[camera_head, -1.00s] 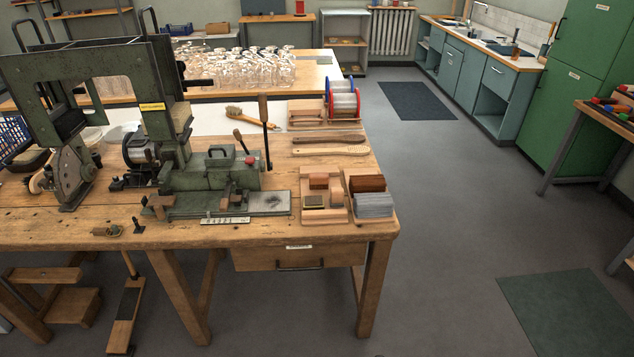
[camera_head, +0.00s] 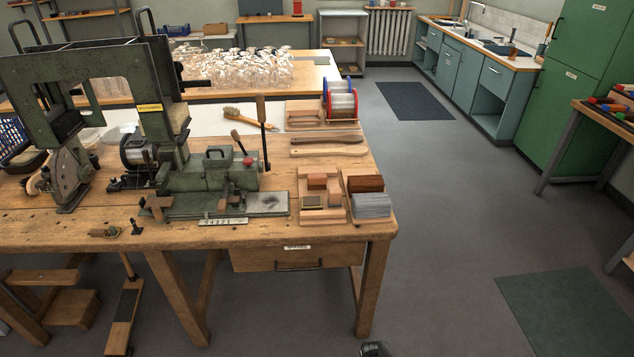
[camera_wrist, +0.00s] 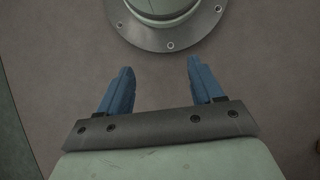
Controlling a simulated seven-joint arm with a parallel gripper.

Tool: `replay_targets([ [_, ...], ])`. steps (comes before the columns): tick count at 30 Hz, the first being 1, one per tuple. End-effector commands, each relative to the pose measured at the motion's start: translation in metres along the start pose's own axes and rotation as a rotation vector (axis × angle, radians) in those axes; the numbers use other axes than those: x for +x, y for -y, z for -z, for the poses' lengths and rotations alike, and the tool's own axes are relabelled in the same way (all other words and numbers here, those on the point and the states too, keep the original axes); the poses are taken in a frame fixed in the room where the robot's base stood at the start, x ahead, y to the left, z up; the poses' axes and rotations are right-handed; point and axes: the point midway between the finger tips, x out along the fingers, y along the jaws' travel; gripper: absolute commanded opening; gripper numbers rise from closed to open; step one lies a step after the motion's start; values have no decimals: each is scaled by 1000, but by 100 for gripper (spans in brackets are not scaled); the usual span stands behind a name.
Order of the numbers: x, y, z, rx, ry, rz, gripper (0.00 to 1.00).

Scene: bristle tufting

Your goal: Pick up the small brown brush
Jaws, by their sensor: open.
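A small wooden tray (camera_head: 303,215) near the bench's front right holds several small brown blocks (camera_head: 317,182), one with a darker top. I cannot tell at this size which of them is a brush. My gripper (camera_wrist: 158,65) shows in the wrist view with its two blue fingers wide apart and nothing between them. It points at bare floor, away from the bench. In the head view only a dark rounded piece of my arm shows at the bottom edge.
A green machine (camera_head: 210,172) with upright levers fills the bench's middle.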

Motion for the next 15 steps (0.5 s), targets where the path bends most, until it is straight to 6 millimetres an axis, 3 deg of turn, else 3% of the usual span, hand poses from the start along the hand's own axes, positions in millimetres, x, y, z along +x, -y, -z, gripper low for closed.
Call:
replay_targets([
  [1, -10, -9, 21, 2, -28, -4, 66],
  [3, -26, -22, 44, 1, -64, -14, 66],
  [15, -131, -109, 151, -2, -258, -79, 66],
])
